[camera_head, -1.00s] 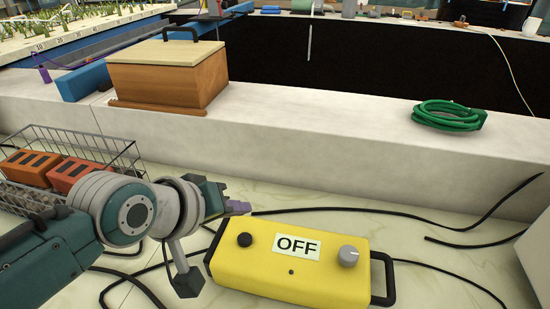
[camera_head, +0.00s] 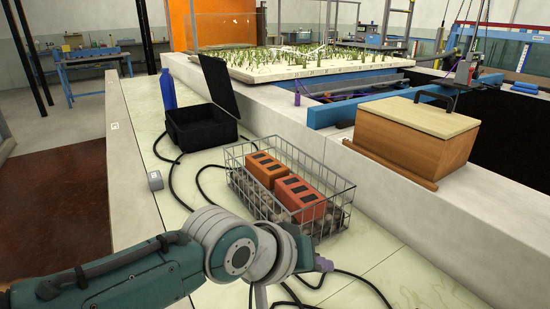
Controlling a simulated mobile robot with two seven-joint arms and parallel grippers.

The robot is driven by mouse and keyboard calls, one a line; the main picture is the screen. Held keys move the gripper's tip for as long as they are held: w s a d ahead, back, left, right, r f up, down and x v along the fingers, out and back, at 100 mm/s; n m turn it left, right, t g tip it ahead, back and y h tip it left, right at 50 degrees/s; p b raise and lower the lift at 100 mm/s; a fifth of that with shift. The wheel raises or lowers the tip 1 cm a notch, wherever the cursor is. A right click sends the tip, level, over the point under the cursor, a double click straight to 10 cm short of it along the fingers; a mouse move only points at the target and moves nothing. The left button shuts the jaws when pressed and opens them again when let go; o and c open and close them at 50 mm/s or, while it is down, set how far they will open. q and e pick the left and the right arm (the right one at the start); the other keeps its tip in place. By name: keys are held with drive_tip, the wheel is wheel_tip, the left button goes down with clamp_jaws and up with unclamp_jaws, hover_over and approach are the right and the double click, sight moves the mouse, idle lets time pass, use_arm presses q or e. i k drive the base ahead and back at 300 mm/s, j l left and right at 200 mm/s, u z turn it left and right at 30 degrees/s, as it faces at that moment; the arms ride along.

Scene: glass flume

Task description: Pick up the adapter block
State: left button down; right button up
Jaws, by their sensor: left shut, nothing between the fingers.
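I cannot make out for certain any adapter block in view. A small grey block (camera_head: 155,180) lies alone on the pale bench top (camera_head: 150,229), at its left edge. My right gripper is not in view.
A wire basket (camera_head: 236,189) holds two orange slotted bricks (camera_head: 300,198) and grey lumps. Behind it stand an open black case (camera_head: 203,128) and a blue bottle (camera_head: 167,90). A wooden box (camera_head: 415,138) sits on the ledge at right. Black cables cross the bench.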

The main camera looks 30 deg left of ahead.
sight(156, 181)
drive_tip(key=u, duration=1.8)
